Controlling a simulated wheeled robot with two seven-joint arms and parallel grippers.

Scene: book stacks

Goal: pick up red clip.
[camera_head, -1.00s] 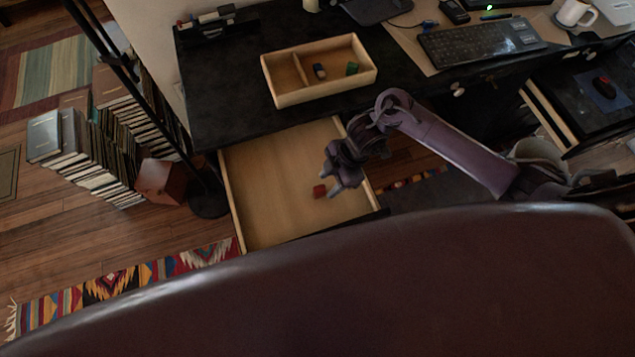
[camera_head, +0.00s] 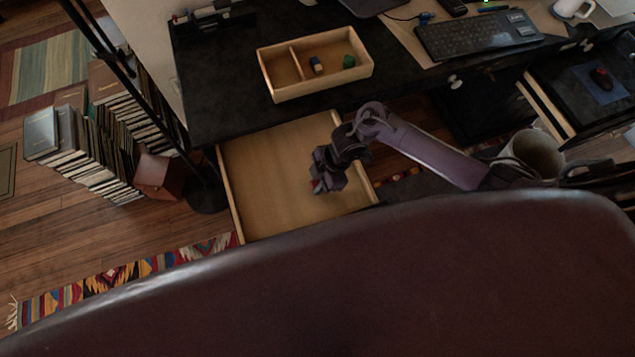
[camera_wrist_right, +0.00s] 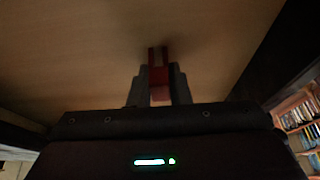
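The red clip (camera_wrist_right: 158,74) is between the two fingers of my right gripper (camera_wrist_right: 158,92) in the right wrist view, with a finger against each side. In the head view my right gripper (camera_head: 322,182) points down into the open wooden drawer (camera_head: 262,190). Only a small bit of the clip (camera_head: 317,186) shows by its fingertips there. Whether the clip still touches the drawer bottom cannot be told. My left gripper is not in view.
A wooden two-part tray (camera_head: 282,97) with a blue and a green item stands on the black desk (camera_head: 215,110) behind the drawer. A keyboard (camera_head: 478,36) lies to the right. Book stacks (camera_head: 95,160) and a floor lamp base (camera_head: 207,195) stand left. The drawer's left part is clear.

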